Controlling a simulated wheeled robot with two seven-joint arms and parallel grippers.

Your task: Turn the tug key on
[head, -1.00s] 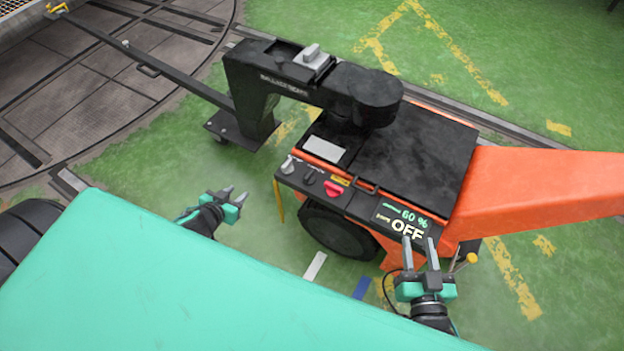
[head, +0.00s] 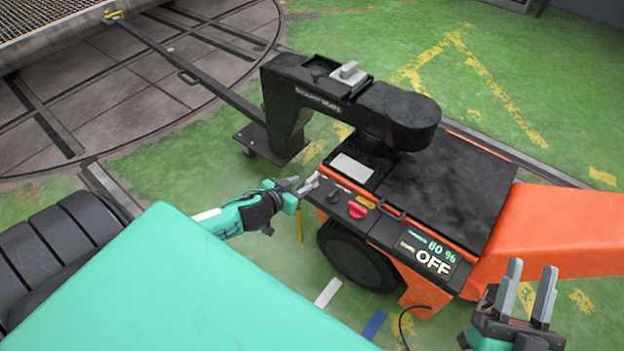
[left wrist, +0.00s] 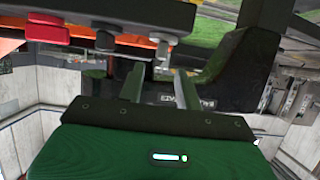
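The orange tug (head: 400,295) has a panel along its near edge with a display (head: 430,252) reading "60 %" and "OFF". The small silver key is at the panel's left end, partly hidden by my fingers in the head view; it shows in the left wrist view (left wrist: 162,48). My left gripper (head: 308,184) is at that end, its fingers apart. In the left wrist view the key appears between the finger lines, beyond the tips; contact cannot be told. My right gripper (head: 530,285) is open and empty, fingers up, near the display's right side.
A black knob (head: 333,195) and a red knob (head: 357,210) sit on the panel right of the key. The black arm of the tug (head: 345,95) rises behind. Open green floor (head: 150,165) lies left of the tug.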

